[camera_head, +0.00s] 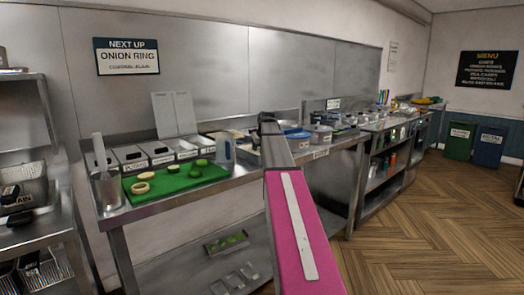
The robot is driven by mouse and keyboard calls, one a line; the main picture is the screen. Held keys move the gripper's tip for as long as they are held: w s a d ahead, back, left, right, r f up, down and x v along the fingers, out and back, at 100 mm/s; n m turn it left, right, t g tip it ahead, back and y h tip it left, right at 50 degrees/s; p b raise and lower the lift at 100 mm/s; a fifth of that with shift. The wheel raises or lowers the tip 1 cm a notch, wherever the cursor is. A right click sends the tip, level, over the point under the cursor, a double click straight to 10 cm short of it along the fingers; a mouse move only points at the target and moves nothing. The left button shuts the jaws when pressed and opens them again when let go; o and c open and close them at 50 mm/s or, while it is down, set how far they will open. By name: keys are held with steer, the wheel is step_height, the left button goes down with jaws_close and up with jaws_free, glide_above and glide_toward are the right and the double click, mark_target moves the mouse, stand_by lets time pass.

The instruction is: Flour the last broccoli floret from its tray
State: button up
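My arm, pink with a white strip, rises through the middle of the view; my gripper cannot be made out at its far end. A small dark tray (208,249) on the lower shelf holds small green pieces (227,243); they are too small to identify surely as broccoli florets. A row of labelled steel bins (131,156) stands at the back of the counter. Their labels are mostly too blurred to read, so I cannot tell which holds flour.
A green board (160,195) with pale rings and green pieces lies on the steel counter (237,180). A wall sign (126,56) reads "NEXT UP ONION RING". Wooden floor (430,220) is clear at right.

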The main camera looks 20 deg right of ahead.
steer(key=shift+d, duration=0.1)
steer(key=shift+d, duration=1.15)
steer(key=shift+a, duration=0.1)
steer(key=shift+a, duration=1.15)
steer(key=shift+d, duration=0.65)
steer(key=shift+r, duration=4)
